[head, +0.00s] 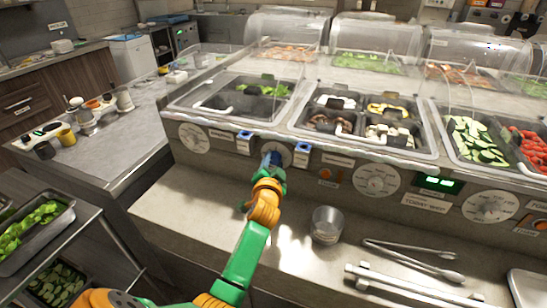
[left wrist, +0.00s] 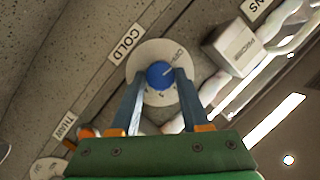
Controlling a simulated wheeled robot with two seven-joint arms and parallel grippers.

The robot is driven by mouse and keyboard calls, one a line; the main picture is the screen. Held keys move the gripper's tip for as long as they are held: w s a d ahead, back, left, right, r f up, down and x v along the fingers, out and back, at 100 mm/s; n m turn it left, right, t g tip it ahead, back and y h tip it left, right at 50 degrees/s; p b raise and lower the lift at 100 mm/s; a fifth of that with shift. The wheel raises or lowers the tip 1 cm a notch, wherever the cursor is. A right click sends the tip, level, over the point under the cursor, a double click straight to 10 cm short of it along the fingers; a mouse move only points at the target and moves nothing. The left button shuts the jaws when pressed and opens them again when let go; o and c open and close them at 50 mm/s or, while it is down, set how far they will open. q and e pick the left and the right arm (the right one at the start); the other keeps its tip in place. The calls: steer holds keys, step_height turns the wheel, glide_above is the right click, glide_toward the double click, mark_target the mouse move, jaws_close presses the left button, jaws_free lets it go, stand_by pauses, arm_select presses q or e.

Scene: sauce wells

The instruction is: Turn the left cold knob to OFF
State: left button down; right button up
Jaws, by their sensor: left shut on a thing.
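The left cold knob is a pale round dial (head: 284,149) on the counter's front panel in the head view. In the left wrist view it has a blue centre grip (left wrist: 160,74) beside a COLD label (left wrist: 126,44). A white line runs from the centre toward small lettering at the dial's upper right, too small to read surely. My left gripper (head: 271,160) reaches up to the dial, and its blue fingers (left wrist: 160,84) are shut on the blue grip, one on each side. The gripper partly hides the dial in the head view. My right gripper is not in view.
Other dials stand on the panel at left (head: 194,138), middle (head: 377,181) and right (head: 490,206). Food wells (head: 360,152) line the counter above.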

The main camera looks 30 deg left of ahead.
arm_select(q)
steer(key=shift+r+n+h+p, duration=0.25)
steer(key=shift+n+h+p, duration=0.05)
steer(key=shift+n+p, duration=0.4)
steer(key=shift+c, duration=1.9)
jaws_free()
steer(key=shift+w+f, duration=0.1)
steer(key=shift+f, duration=0.1)
steer(key=v, duration=0.7)
